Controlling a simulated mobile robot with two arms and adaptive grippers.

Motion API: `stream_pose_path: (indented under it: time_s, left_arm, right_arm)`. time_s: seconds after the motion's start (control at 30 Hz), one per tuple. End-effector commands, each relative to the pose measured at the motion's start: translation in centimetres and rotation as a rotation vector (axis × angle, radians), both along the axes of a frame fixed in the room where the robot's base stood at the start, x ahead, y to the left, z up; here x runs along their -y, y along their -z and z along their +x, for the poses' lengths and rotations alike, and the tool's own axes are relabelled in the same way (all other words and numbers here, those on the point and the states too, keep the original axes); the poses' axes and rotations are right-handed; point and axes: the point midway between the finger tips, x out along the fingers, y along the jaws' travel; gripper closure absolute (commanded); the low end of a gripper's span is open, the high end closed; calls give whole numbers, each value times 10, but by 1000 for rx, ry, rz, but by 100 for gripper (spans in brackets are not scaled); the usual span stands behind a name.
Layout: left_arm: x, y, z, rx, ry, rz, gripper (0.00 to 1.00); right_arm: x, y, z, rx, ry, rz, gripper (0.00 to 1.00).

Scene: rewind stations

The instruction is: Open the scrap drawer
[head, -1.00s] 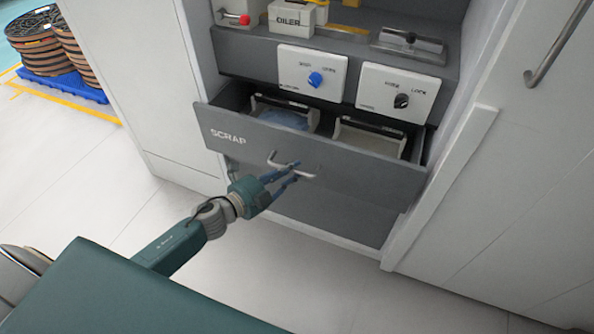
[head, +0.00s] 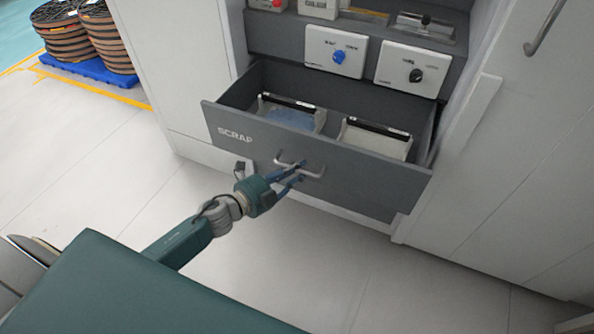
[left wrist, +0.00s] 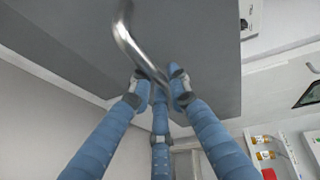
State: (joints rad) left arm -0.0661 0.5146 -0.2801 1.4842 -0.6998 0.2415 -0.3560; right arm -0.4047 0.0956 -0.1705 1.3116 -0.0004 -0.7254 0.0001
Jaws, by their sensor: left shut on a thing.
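The grey scrap drawer (head: 360,185), marked SCRAP on its front, is pulled out and shows its inside in the head view. Two bins sit in it: one with bluish contents (head: 290,117) and one with pale contents (head: 375,141). My left gripper (head: 297,174) is shut on the bar handle (head: 312,174) on the drawer's front. In the left wrist view the blue fingers (left wrist: 160,85) close around the metal handle (left wrist: 134,45). My right gripper is not in view.
Above the drawer are a panel with a blue knob (head: 338,57) and a panel with a black knob (head: 415,75). Cable reels (head: 85,40) stand on a blue pallet at the far left. The floor in front of the drawer is clear.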

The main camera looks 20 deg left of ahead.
Motion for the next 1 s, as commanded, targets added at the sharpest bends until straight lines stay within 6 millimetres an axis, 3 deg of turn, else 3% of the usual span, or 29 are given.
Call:
stream_pose_path:
  time_s: [0.17,0.2,0.3,0.67,1.0]
  left_arm:
    - [-1,0,0,0,-1,-2,100]
    - [-1,0,0,0,-2,-2,81]
    - [-1,-1,0,1,-1,-1,64]
    - [-2,0,-4,-1,-1,0,64]
    - [-28,-10,-61,-4,0,2,64]
  right_arm:
    - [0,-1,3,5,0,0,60]
    - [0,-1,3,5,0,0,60]
    - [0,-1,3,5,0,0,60]
    - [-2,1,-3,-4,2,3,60]
    - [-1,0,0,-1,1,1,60]
